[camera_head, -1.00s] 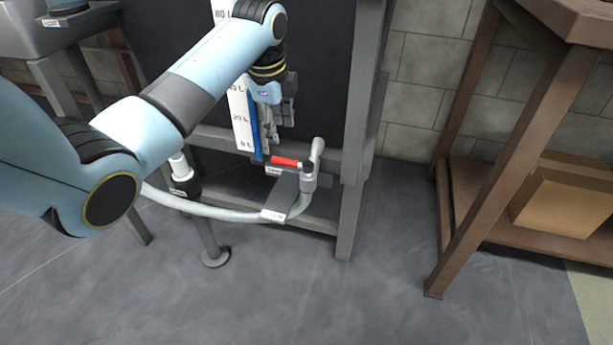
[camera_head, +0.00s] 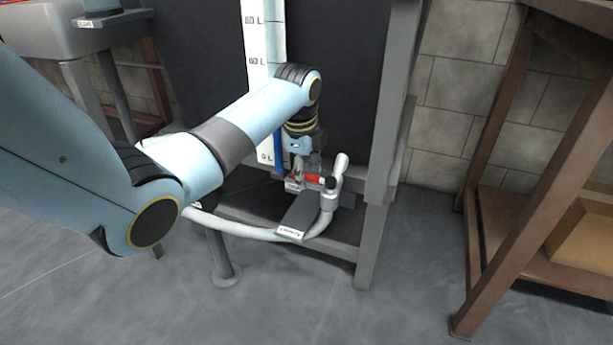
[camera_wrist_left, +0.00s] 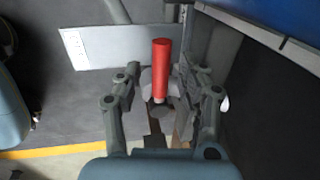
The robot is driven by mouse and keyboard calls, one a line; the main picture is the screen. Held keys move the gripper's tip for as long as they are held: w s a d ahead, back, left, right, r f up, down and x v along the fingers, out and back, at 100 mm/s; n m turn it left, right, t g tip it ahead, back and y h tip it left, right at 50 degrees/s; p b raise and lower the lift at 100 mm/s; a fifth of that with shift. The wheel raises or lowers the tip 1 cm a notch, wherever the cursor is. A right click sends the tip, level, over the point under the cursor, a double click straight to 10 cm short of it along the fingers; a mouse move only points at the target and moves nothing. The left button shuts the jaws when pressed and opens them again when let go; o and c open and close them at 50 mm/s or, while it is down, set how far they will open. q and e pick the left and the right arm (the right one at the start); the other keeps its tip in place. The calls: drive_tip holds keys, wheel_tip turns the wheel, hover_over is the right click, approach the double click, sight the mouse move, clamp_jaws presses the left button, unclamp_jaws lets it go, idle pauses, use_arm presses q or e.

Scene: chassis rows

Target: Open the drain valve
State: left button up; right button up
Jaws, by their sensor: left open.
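The drain valve's red lever handle (camera_head: 316,178) lies roughly level beside the grey valve body (camera_head: 332,190) at the foot of the tank stand. In the left wrist view the red handle (camera_wrist_left: 161,68) stands between the two fingers, with space to each side. My left gripper (camera_head: 308,178) reaches down at the handle; its fingers (camera_wrist_left: 162,110) are open around the handle, not closed on it. Part of the handle is hidden by the gripper in the head view. My right gripper is not in view.
A pale hose (camera_head: 240,231) curves from the valve to the left. A small label plate (camera_head: 291,233) hangs below the valve. The grey stand leg (camera_head: 371,245) is close on the right. A wooden shelf (camera_head: 490,255) stands further right, with open floor between.

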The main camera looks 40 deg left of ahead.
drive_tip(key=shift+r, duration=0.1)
use_arm(q)
clamp_jaws()
idle(0.3)
